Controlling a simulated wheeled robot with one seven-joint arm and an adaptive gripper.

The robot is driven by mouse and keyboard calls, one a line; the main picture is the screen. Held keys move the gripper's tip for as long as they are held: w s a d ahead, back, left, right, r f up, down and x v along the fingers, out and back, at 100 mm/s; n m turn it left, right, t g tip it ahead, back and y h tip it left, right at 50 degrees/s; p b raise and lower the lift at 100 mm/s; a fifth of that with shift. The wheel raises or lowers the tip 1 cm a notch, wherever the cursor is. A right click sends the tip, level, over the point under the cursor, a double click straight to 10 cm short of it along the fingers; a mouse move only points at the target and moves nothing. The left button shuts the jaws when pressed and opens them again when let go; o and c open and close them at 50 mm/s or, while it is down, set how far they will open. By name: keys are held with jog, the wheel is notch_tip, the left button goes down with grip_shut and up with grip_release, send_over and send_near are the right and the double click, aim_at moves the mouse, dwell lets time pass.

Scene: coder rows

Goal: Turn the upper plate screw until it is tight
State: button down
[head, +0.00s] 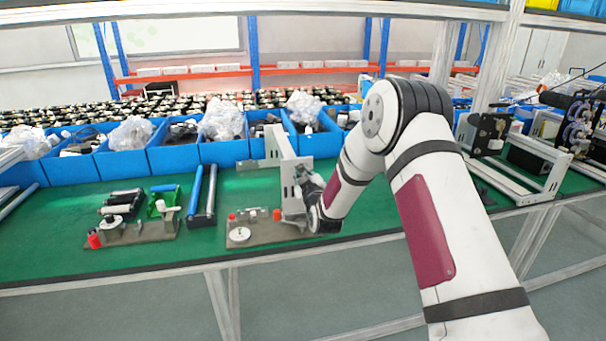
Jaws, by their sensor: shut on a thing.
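An upright light-grey metal plate (283,160) with slots stands on a brown fixture base (268,238) near the front edge of the green table. My gripper (303,184) comes in from the right, its fingers against the right face of the plate. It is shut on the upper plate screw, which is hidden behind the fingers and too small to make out. How far the screw sits in the plate cannot be seen.
A white disc (239,234) and a red knob (277,215) sit on the fixture base left of my gripper. A second fixture (140,232) stands further left, beside a dark holder with blue rods (195,192). Blue bins (176,157) line the back.

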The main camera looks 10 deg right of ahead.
jog(key=m, duration=0.4)
jog(key=shift+b, duration=0.35)
jog(key=m+b, duration=0.1)
jog(key=m, duration=0.3)
jog(key=shift+m, duration=0.4)
jog(key=m, duration=0.4)
jog(key=shift+m+b, duration=0.3)
jog(key=shift+m, duration=2.2)
jog(key=c, duration=1.5)
grip_release()
jog(key=shift+s, duration=0.1)
